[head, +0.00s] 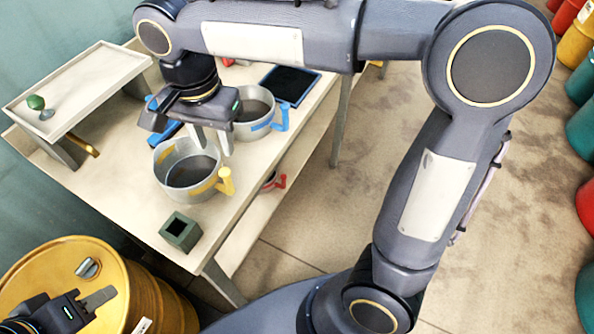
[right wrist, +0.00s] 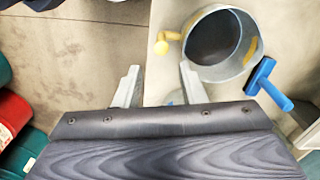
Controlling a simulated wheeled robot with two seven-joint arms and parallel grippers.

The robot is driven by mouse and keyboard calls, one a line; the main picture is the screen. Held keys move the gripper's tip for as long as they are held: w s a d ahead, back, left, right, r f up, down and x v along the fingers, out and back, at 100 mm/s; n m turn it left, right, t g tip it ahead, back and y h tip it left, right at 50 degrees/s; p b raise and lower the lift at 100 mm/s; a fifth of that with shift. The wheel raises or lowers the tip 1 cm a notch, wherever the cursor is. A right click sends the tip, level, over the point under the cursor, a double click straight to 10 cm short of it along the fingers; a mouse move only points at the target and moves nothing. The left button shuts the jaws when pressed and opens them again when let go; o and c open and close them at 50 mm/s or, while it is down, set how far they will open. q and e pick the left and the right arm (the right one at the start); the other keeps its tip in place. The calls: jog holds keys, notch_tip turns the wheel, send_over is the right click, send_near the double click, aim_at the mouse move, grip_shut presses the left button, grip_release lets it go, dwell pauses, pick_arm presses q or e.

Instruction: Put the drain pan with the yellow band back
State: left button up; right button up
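The drain pan with the yellow band (head: 172,188) stands upright on the workbench, its yellow handle (head: 226,181) toward the bench's front edge. In the right wrist view the pan (right wrist: 247,62) is at upper right, and its yellow handle (right wrist: 165,42) lies beyond the gap between the fingertips. My right gripper (head: 211,146) is open and empty, just above and behind the pan in the head view; it also shows in the right wrist view (right wrist: 160,80). My left gripper (head: 98,299) is at lower left by the yellow drum; its finger opening cannot be made out.
A second pan with a blue handle (head: 280,118) stands behind, beside a dark blue-edged mat (head: 290,84). A blue tool (right wrist: 268,86) lies near the yellow-banded pan. A green box (head: 180,232) stands at the near corner. A red-handled item (head: 274,182) is on the lower shelf. A yellow drum (head: 60,262) stands lower left.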

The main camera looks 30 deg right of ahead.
jog(key=s+d+f+n+t+y, duration=0.2)
jog(key=s+d+f+n, duration=0.1)
jog(key=s+d, duration=0.4)
jog(key=s+d+f+n+t+y, duration=0.1)
jog(key=s+d+f+n+t, duration=0.2)
jog(key=s+d, duration=0.4)
jog(key=shift+s+d+f+n+t+y, duration=0.2)
jog(key=shift+s+f+n+t+y, duration=0.15)
jog(key=shift+f+n, duration=0.4)
jog(key=shift+f, duration=0.15)
